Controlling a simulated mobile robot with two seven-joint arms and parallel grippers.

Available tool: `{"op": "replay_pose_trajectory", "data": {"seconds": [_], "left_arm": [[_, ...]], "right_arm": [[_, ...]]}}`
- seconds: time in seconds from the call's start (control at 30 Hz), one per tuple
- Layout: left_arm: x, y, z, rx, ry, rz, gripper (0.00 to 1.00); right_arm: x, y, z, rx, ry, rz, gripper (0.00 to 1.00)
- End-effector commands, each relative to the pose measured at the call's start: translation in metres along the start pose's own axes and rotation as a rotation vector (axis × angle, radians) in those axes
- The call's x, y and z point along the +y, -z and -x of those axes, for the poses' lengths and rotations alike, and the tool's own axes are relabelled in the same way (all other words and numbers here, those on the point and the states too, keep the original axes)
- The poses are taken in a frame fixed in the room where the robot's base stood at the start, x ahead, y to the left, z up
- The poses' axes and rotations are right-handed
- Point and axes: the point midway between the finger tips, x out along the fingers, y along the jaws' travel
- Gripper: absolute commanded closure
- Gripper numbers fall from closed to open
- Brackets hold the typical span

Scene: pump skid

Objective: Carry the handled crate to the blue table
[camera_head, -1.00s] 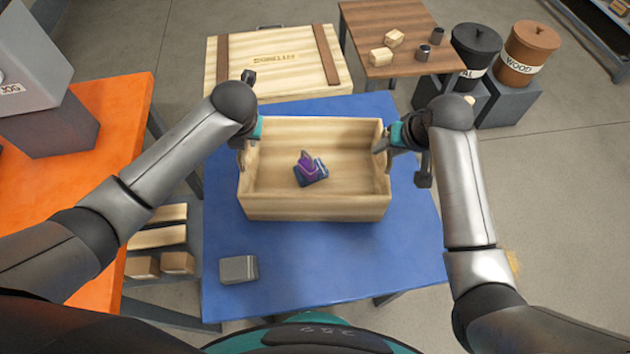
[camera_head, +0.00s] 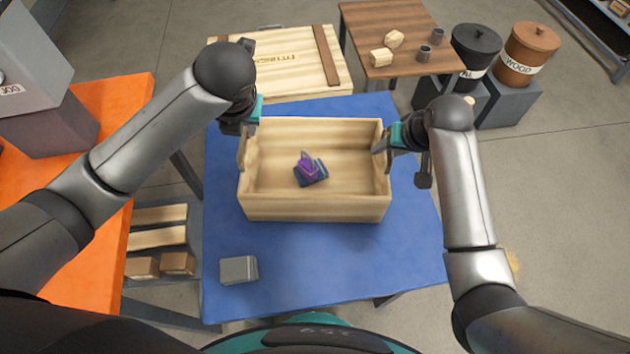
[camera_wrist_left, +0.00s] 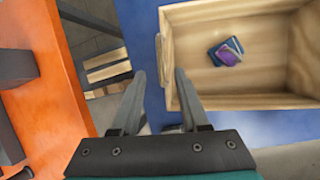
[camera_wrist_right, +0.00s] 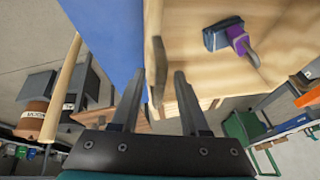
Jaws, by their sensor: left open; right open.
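The handled crate (camera_head: 315,208), an open box of pale wood, stands upright on the blue table (camera_head: 330,270). A small purple and blue item (camera_head: 311,171) lies in it. My left gripper (camera_wrist_left: 159,73) is open and empty, above the crate's left end and apart from it; the left handle (camera_wrist_left: 158,48) shows just beyond its fingertips. My right gripper (camera_wrist_right: 157,75) is open at the crate's right end. The right handle (camera_wrist_right: 157,62) shows between its fingers in the right wrist view; I cannot tell whether they touch. In the head view my left fingertips are mostly hidden.
A grey block (camera_head: 239,270) lies at the blue table's front left. A lidded wooden box (camera_head: 285,70) stands behind, with a brown table (camera_head: 400,62) and two bins (camera_head: 528,50) at the back right. An orange bench (camera_head: 100,215) is on the left. The blue table's front is mostly clear.

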Motion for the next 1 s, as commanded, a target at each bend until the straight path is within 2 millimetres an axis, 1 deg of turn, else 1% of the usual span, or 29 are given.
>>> {"op": "replay_pose_trajectory", "data": {"seconds": [0.03, 0.13, 0.27, 0.37, 0.47, 0.8, 1.0], "left_arm": [[0.0, -0.001, 0.007, -0.004, 0.002, 0.0, 0.55], [0.0, -0.001, 0.015, -0.002, 0.001, -0.001, 0.55], [0.0, 0.0, 0.019, 0.0, 0.0, 0.0, 0.55], [0.0, 0.0, 0.02, 0.0, 0.0, 0.0, 0.55], [0.0, 0.0, 0.02, 0.0, 0.0, 0.0, 0.55], [0.0, 0.0, 0.019, 0.0, 0.001, 0.0, 0.55], [0.0, 0.0, 0.019, 0.0, 0.001, 0.0, 0.55]], "right_arm": [[0.0, 0.0, 0.0, 0.0, 0.0, 0.0, 0.55], [0.0, 0.0, 0.0, 0.0, 0.0, 0.0, 0.55], [0.0, 0.0, 0.003, 0.001, 0.0, 0.0, 0.55], [0.0, 0.001, 0.01, 0.003, 0.0, 0.0, 0.55], [0.001, 0.001, 0.022, 0.004, -0.001, 0.0, 0.55], [0.0, 0.001, 0.083, 0.006, -0.001, 0.002, 0.55], [0.0, 0.001, 0.11, 0.004, -0.001, 0.0, 0.55]]}}
